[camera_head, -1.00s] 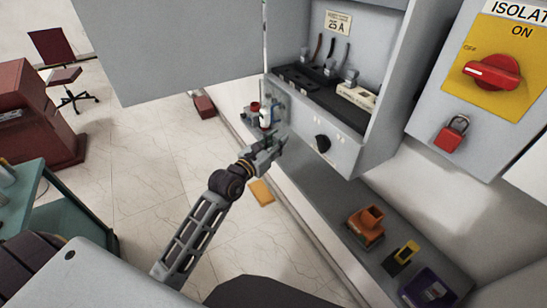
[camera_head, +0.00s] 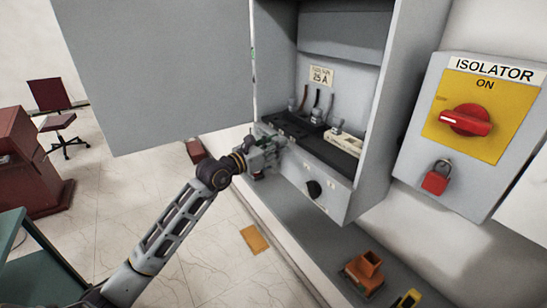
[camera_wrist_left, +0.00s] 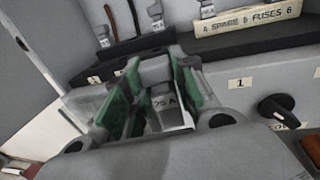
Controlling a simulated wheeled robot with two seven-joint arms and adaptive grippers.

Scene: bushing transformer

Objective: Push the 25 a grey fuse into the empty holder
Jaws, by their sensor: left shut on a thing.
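My left gripper (camera_head: 268,152) is at the front left edge of the open grey cabinet. In the left wrist view its green-padded fingers (camera_wrist_left: 155,88) are shut on a grey fuse (camera_wrist_left: 168,112) with a white, partly readable "A" label. In the head view the gripper hides the fuse. Behind it, the cabinet's black fuse base (camera_head: 325,147) carries grey fuse pieces (camera_head: 317,116) with wires above them. A "25 A" sign (camera_head: 321,75) is on the back wall. I cannot make out the empty holder clearly. My right gripper is not in view.
The cabinet door (camera_head: 155,75) hangs open at the left. A black knob (camera_head: 313,189) sticks out of the front panel. A spare fuse strip (camera_head: 345,143) lies at the right of the base. The isolator box (camera_head: 475,130) is further right. An orange object (camera_head: 363,272) sits on the lower shelf.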

